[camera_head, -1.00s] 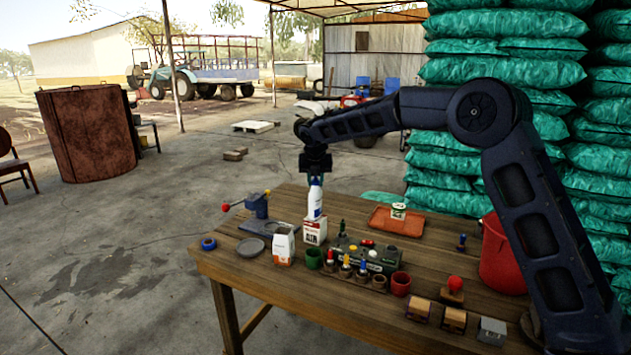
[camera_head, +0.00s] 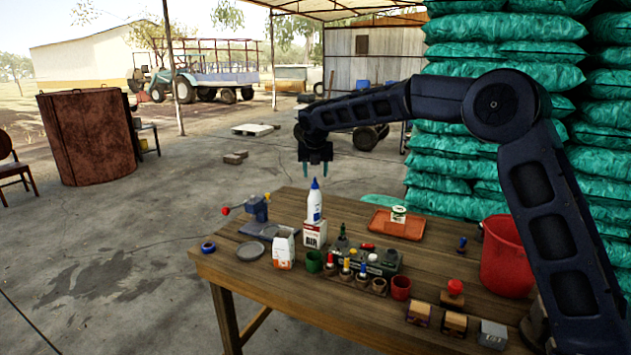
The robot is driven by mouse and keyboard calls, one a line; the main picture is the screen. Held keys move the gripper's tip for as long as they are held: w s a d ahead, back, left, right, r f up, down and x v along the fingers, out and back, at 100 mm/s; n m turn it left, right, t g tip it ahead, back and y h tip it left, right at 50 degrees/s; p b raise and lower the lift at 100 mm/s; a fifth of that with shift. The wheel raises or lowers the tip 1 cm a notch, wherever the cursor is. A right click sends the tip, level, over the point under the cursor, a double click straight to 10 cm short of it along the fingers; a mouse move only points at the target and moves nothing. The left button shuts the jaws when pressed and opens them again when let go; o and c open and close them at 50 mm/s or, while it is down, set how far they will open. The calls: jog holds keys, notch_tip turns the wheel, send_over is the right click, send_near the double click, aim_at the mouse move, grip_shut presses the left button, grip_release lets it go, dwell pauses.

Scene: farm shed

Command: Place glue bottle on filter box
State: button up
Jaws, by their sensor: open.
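The glue bottle (camera_head: 314,204) is white with a blue tip and a dark label. It stands upright on top of the filter box (camera_head: 314,234), a small white and red carton on the wooden table. My gripper (camera_head: 315,172) hangs pointing down above the bottle. Its two teal fingers are apart with nothing between them. The fingertips look to be just above or behind the bottle's blue tip, and they do not appear to touch it.
A white and orange carton (camera_head: 284,249), a green cup (camera_head: 314,261) and a holder with several small bottles (camera_head: 362,280) stand close by. An orange tray (camera_head: 396,224) holds a can (camera_head: 398,214). A red bucket (camera_head: 507,257) stands at the right. The table's left front (camera_head: 235,275) is clear.

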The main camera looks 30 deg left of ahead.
jog(key=v, duration=0.5)
jog(key=shift+s+r, duration=0.15)
jog(key=shift+r, duration=0.2)
jog(key=w+d+r+m, duration=0.1)
jog(key=d+r+m, duration=0.15)
jog(key=d, duration=0.55)
jog(key=w+d+r+m+h, duration=0.15)
jog(key=d+m, duration=0.25)
jog(key=d, duration=0.4)
jog(key=w+d+r+m, duration=0.2)
jog(key=d+m, duration=0.2)
jog(key=d, duration=0.4)
jog(key=s+d+r+m, duration=0.15)
jog(key=d+m, duration=0.35)
jog(key=d, duration=0.6)
jog(key=s+d+m, duration=0.2)
jog(key=d+m, duration=0.3)
jog(key=d, duration=0.5)
jog(key=s+d+f+m, duration=0.1)
jog(key=s+d+m, duration=0.4)
jog(key=d, duration=0.3)
jog(key=s+d+f+m, duration=0.2)
jog(key=s+d+m, duration=0.2)
jog(key=d, duration=0.4)
jog(key=s+d+f+m, duration=0.8)
jog(key=s+d+m, duration=0.3)
jog(key=s, duration=0.3)
jog(key=shift+f+m+t, duration=0.2)
jog(key=shift+m+t, duration=0.1)
jog(key=shift+m, duration=0.15)
